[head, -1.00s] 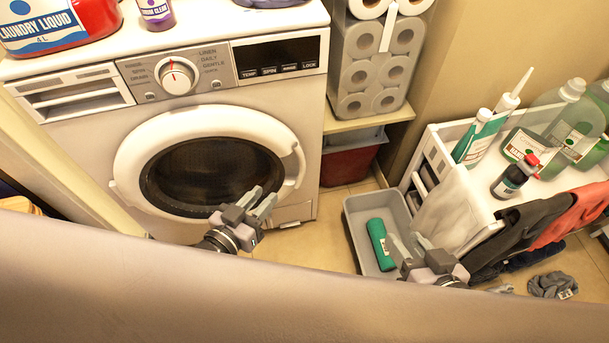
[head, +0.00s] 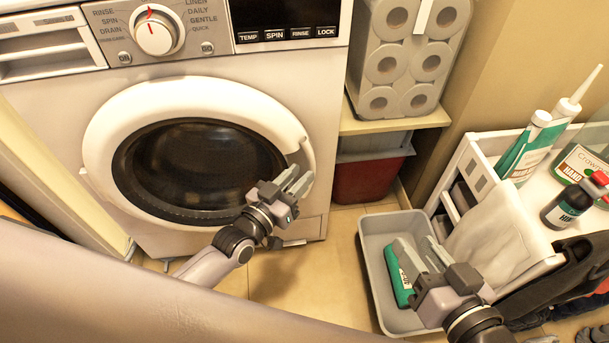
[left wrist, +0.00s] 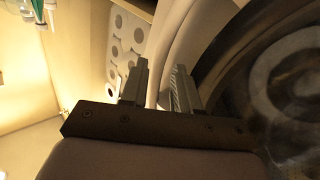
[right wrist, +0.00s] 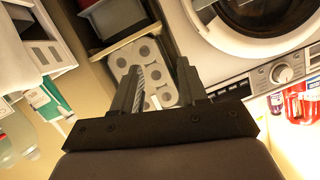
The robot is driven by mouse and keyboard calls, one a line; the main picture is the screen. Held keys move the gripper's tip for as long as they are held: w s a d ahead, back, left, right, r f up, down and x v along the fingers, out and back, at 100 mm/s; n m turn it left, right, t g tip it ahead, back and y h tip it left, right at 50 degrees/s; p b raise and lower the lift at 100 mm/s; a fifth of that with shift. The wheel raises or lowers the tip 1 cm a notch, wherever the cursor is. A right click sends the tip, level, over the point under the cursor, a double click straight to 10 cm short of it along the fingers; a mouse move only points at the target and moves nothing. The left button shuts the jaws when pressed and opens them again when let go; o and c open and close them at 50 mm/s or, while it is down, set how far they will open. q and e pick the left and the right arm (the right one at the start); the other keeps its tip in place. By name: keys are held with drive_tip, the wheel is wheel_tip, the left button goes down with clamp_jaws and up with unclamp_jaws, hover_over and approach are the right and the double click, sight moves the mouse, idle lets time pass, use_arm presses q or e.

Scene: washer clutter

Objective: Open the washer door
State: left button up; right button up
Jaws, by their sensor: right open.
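The white washer (head: 60,130) stands at the left in the head view. Its round door (head: 110,130), a white ring around dark glass, looks shut. A handle recess (head: 303,158) is at the ring's right edge. My left gripper (head: 296,181) is at the lower right of the ring, close to the handle, with its fingers apart. In the left wrist view the white door ring (left wrist: 185,45) passes beyond and between the fingertips; I cannot tell whether they touch it. My right gripper (head: 418,254) is open and empty above the grey bin, away from the washer.
A grey bin (head: 371,255) with a green item (head: 398,283) stands on the floor right of the washer. A shelf (head: 400,121) holds toilet rolls (head: 398,60). A white cart (head: 470,170) with bottles stands at the right. Floor between washer and bin is clear.

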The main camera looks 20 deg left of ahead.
use_arm(q)
drive_tip(key=shift+b+x, duration=0.45)
drive_tip(key=shift+x, duration=0.95)
clamp_jaws()
drive_tip(key=shift+s, duration=0.15)
